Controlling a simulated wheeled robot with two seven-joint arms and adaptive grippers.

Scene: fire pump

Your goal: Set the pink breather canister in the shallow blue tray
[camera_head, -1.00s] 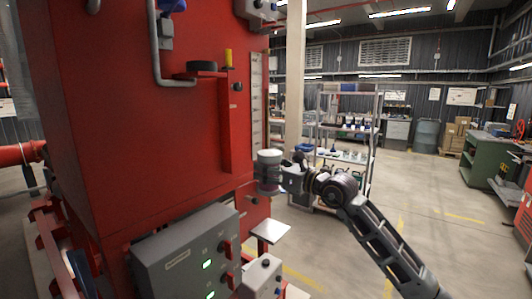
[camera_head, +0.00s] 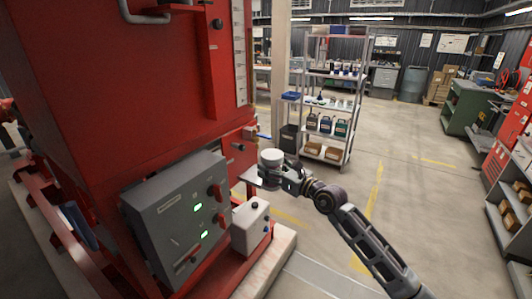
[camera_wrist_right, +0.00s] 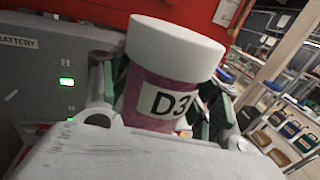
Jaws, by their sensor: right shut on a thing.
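The pink breather canister (camera_wrist_right: 165,88) has a wide white cap and a white label reading "D3". It stands roughly upright between the fingers of my right gripper (camera_wrist_right: 160,110), which is shut on it. In the head view the canister (camera_head: 272,160) shows mostly its white cap, and the right gripper (camera_head: 275,178) holds it in front of the red machine, right of the grey control box. My left gripper is not in view.
The grey control box (camera_head: 175,215) with green lights and a small white box (camera_head: 250,228) stand close left of my right gripper. A metal shelf rack (camera_head: 335,95) with several bottles and bins stands beyond. Open floor (camera_head: 400,170) lies to the right.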

